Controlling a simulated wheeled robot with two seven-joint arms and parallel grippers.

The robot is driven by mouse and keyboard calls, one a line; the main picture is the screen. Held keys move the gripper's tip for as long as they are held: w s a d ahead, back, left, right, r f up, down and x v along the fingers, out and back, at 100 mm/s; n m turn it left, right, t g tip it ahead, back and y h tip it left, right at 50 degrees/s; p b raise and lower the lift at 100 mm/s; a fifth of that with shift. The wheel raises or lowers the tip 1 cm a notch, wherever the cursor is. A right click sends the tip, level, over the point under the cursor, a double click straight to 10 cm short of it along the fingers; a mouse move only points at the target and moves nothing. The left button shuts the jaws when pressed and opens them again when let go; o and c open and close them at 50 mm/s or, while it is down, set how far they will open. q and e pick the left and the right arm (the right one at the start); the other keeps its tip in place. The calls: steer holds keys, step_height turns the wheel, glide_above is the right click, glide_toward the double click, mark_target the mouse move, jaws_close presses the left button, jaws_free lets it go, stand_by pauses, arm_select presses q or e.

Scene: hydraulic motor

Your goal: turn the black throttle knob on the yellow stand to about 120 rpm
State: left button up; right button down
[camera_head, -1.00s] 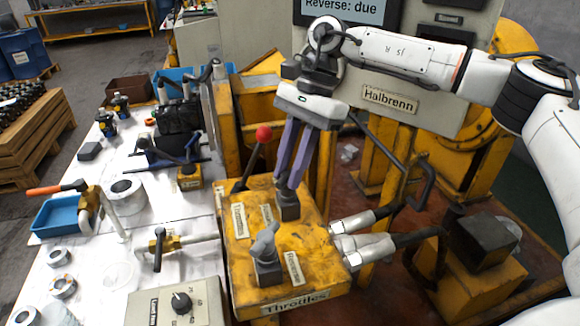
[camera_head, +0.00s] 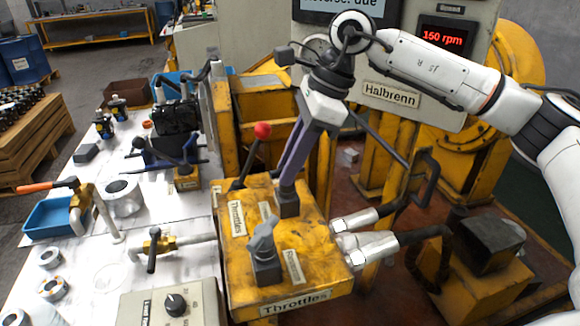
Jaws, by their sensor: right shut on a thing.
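The yellow stand (camera_head: 325,262) carries a "Throttles" label on its front edge. A black throttle knob (camera_head: 288,207) sits at its back. My right gripper (camera_head: 288,187) comes down from above, tilted, with its purple fingers shut on this knob; the fingers hide the knob's upper part. A second, grey knob (camera_head: 264,250) stands nearer the front, beside a label, with nothing touching it. The speed display (camera_head: 443,38) shows red digits that look like 150 rpm; the middle digit is hard to read. My left gripper is not in view.
A red-ball lever (camera_head: 261,132) rises just left of my right gripper. Hose fittings (camera_head: 372,252) stick out from the stand's right side. A grey dial box (camera_head: 170,303) and a white table (camera_head: 80,265) with valves and rings lie to the left.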

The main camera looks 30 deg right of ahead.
steer(key=shift+m, duration=0.4)
steer(key=shift+t, duration=0.3)
steer(key=shift+m, duration=0.3)
steer(key=c, duration=1.5)
jaws_free()
steer(key=shift+c, duration=0.2)
steer(key=v, duration=1)
steer(key=shift+r, duration=0.25)
steer(key=shift+a+f, duration=0.1)
